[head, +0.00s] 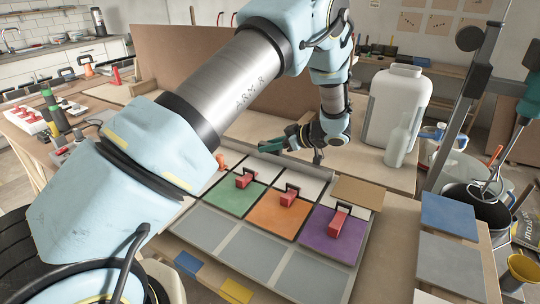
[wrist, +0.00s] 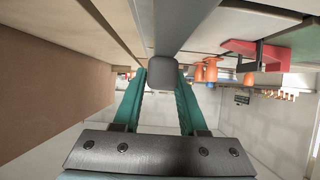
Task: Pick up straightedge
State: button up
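The straightedge is a long grey bar (wrist: 190,22). In the wrist view it runs in from the top edge, and its blunt end shows between my green fingertips. In the head view a grey bar (head: 318,172) lies along the back edge of the tile board, partly hidden by my arm. My gripper (head: 268,146) is just behind and above it there, with its green fingers pointing left. In the wrist view my gripper (wrist: 161,76) has its fingers apart, one on each side of the bar's end. I cannot make out contact with the bar.
Green, orange and purple tiles with red-handled tools lie in front, above pale grey tiles (head: 255,250). A white jug (head: 397,108) and bottle stand right of my gripper. A brown board (head: 270,88) rises behind. A red clamp-like tool (wrist: 255,52) shows in the wrist view.

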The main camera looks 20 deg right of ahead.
grip_shut()
dwell(0.5)
